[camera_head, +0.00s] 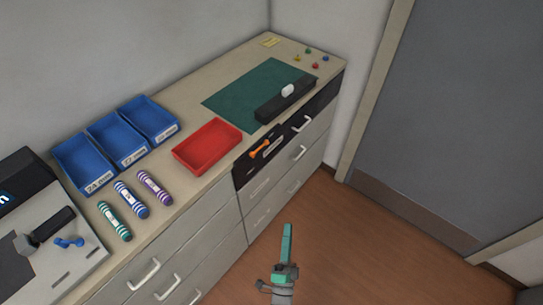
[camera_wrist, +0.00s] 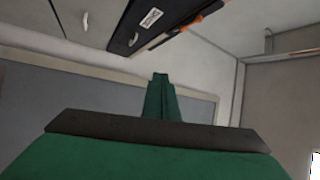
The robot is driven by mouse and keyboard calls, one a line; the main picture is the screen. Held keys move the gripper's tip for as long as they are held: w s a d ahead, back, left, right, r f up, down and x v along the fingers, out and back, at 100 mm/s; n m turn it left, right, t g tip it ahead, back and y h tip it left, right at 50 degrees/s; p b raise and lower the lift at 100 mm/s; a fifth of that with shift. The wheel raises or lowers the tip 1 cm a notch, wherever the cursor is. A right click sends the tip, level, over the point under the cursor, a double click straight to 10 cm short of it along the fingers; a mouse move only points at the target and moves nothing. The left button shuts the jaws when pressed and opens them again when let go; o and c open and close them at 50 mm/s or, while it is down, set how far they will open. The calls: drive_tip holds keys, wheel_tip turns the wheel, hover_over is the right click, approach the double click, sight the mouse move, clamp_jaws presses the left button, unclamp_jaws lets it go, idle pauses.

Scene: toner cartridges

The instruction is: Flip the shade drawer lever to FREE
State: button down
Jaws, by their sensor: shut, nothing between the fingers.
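The orange lever (camera_head: 259,150) sits on the black shade drawer front (camera_head: 287,136) at the top of the cabinet. It lies slanted, its right end higher in the head view. In the wrist view the lever (camera_wrist: 208,11) is partly cut off by the top edge, beside a white label (camera_wrist: 152,17) too small to read. Which setting the lever points to cannot be told. My gripper (camera_head: 287,228), with teal fingers, is shut and empty. It is in front of the cabinet, below and apart from the lever. Its fingers (camera_wrist: 160,78) point up in the wrist view.
On the counter are a red tray (camera_head: 203,168), blue bins (camera_head: 118,140), striped cartridges (camera_head: 130,198) and a green mat (camera_head: 225,103) with a black bar (camera_head: 272,108). White drawer handles (camera_head: 301,123) jut out. The floor (camera_head: 350,240) before the cabinet is clear; a grey door (camera_head: 460,110) stands right.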

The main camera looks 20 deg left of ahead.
sight(260, 148)
drive_tip(key=w+a+r+m+y, duration=0.1)
drive_tip(key=w+a+r+y, duration=0.1)
drive_tip(key=w, duration=0.4)
drive_tip(key=w+a+r+m+y, duration=0.1)
drive_tip(key=w+a+r, duration=0.4)
drive_tip(key=w+a, duration=0.1)
drive_tip(key=w+a+r+m+t+y, duration=0.1)
drive_tip(key=w+a+r, duration=0.3)
drive_tip(key=w, duration=0.4)
drive_tip(key=shift+w+a+m+y, duration=0.15)
drive_tip(key=shift+a+m+y, duration=0.2)
drive_tip(key=shift+y, duration=0.45)
